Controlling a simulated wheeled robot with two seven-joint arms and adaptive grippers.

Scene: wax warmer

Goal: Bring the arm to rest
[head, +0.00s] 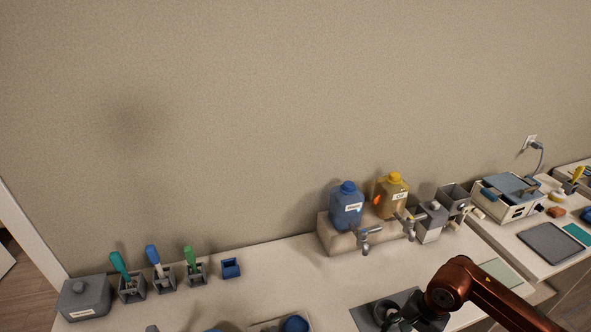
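My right arm (490,297), reddish brown, comes in from the lower right corner and bends down over the bench. Its dark gripper (397,319) is low at the bottom edge, over or beside a dark grey plate (368,317) with a round dark part on it. The fingertips are cut off or blend with the dark parts, so I cannot tell whether it is open or holds anything. My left gripper is not in view.
A blue jug (346,210) and a yellow jug (391,200) stand on a raised block with taps. Left are a grey container (85,298), several brush holders and a blue cup (230,268). A blue-topped device (510,197) stands right. The bench middle is clear.

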